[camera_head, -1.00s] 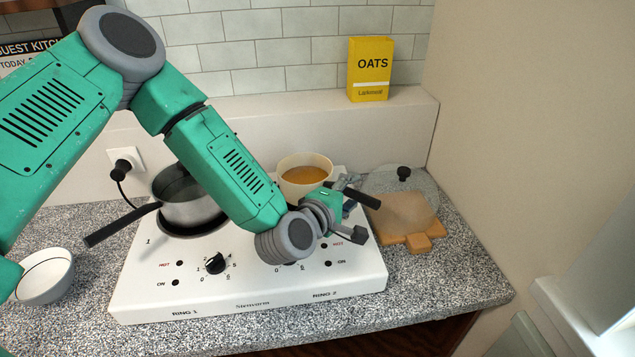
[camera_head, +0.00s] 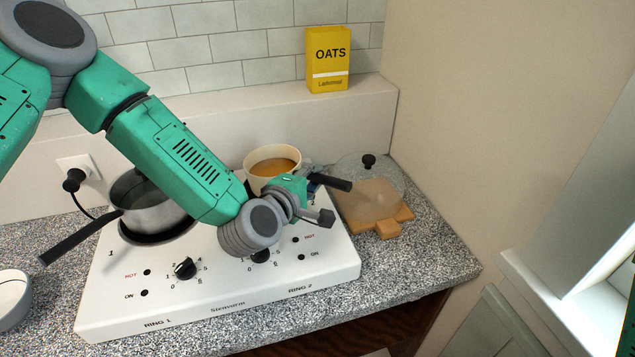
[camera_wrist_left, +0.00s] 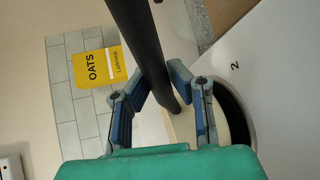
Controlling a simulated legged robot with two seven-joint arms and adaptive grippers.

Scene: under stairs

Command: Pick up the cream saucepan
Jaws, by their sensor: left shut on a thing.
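The cream saucepan (camera_head: 257,183), holding an orange-brown liquid, is at the right ring of the white hob (camera_head: 225,303). Its black handle (camera_head: 331,182) points right and toward the front. My left gripper (camera_head: 312,185) is shut on this handle; in the wrist view the blue fingers (camera_wrist_left: 163,86) close around the dark handle (camera_wrist_left: 147,48). The cream pan wall (camera_wrist_left: 184,126) shows beyond the fingers, beside the dark ring (camera_wrist_left: 235,117). I cannot tell whether the pan's base touches the ring. My arm and gripper hide part of the pan. My right gripper is not in view.
A steel saucepan (camera_head: 150,213) stands on the left ring, its handle pointing front left. A glass lid (camera_head: 350,168) and wooden board (camera_head: 375,207) lie right of the hob. A yellow oats packet (camera_head: 328,62) stands on the back ledge.

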